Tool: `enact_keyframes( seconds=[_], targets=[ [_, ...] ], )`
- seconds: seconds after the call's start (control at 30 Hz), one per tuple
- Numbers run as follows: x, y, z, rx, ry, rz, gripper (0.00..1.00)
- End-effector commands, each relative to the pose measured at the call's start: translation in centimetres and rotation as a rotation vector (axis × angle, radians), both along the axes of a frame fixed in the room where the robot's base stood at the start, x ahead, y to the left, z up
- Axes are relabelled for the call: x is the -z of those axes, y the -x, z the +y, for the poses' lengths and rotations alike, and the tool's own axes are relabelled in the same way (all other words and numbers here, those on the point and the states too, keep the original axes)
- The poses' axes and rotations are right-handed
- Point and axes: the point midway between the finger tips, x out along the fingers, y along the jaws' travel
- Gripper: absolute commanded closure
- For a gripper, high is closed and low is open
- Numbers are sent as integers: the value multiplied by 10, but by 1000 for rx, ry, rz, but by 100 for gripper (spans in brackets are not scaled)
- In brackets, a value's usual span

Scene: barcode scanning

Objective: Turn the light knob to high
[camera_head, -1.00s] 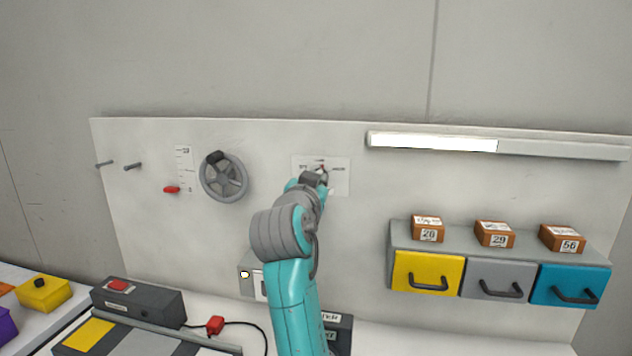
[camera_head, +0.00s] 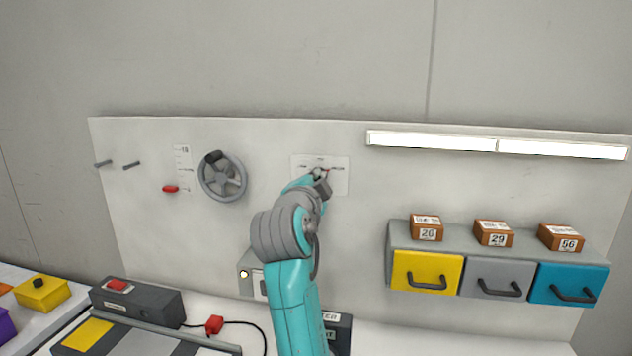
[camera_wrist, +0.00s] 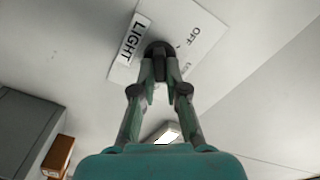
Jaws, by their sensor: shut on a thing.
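The light knob (camera_wrist: 158,48) is a dark round knob on a white label plate on the upright panel. The plate (camera_head: 340,181) reads LIGHT and OFF in the wrist view. My gripper (camera_wrist: 160,72) is shut on the knob, its two fingers on either side of it. In the head view my gripper (camera_head: 320,178) covers most of the knob, and a small red mark shows beside it. The lamp bar (camera_head: 440,141) at the upper right is lit along both its left and right halves.
Left of the plate are a grey handwheel (camera_head: 222,177) and a red slider pointer (camera_head: 170,188). Yellow (camera_head: 427,271), grey (camera_head: 497,278) and blue drawers (camera_head: 570,284) stand at the right with small boxes on top. A red-buttoned box (camera_head: 138,300) is at lower left.

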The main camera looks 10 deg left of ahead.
Motion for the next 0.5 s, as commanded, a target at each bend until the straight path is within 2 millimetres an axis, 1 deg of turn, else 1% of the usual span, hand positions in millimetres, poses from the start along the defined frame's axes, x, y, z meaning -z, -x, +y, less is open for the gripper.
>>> enact_keyframes(
  seconds=[0.2,0.5],
  targets=[
    [1,0,0,1,-45,0,100],
    [1,0,0,1,-55,0,100]
  ],
)
